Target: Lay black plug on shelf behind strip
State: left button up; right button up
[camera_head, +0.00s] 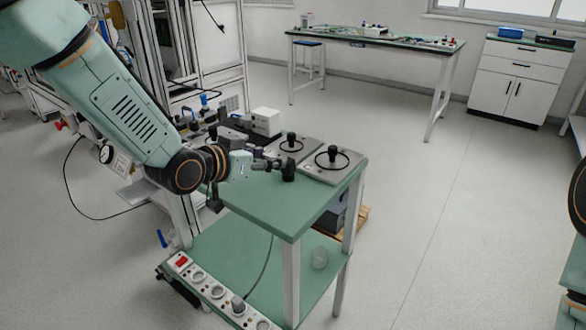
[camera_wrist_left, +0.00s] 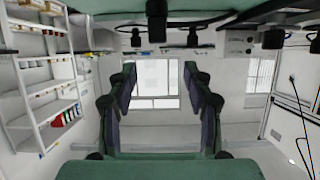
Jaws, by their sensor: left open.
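A white power strip (camera_head: 213,290) with round sockets and a red switch lies along the front left edge of the green lower shelf (camera_head: 232,252). A dark plug (camera_head: 238,303) sits in one of its sockets; a thin cable runs up from near it toward the table top. My left gripper (camera_head: 281,168) is above the green table top, far above the strip, pointing right. In the left wrist view its fingers (camera_wrist_left: 160,97) are spread apart with nothing between them. My right gripper is out of view.
Two grey plates with black knobs (camera_head: 333,156) stand on the table top (camera_head: 277,212), close to my left gripper. Table legs (camera_head: 290,280) flank the shelf opening. Shelf surface behind the strip is clear.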

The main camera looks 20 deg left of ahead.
aim_at(289, 160)
pick_arm(q)
jog(key=shift+w+d+f, duration=0.15)
jog(key=shift+w+f, duration=0.05)
jog(key=shift+w, duration=0.1)
jog(key=shift+w+f, duration=0.25)
jog(key=shift+w, duration=0.05)
jog(key=x, duration=0.1)
jog(key=b+x, duration=0.1)
jog(key=x, duration=0.1)
jog(key=b+x, duration=0.1)
jog(key=x, duration=0.1)
jog(key=shift+s+d+f, duration=0.25)
jog(key=shift+s+f, duration=0.05)
jog(key=shift+f, duration=0.05)
jog(key=shift+w+f+b, duration=0.2)
jog(key=shift+w+b, duration=0.1)
jog(key=shift+w, duration=0.1)
jog(key=shift+d+r, duration=0.1)
jog(key=shift+r, duration=0.05)
jog(key=shift+c, duration=1.4)
jog(key=c, duration=0.4)
grip_shut()
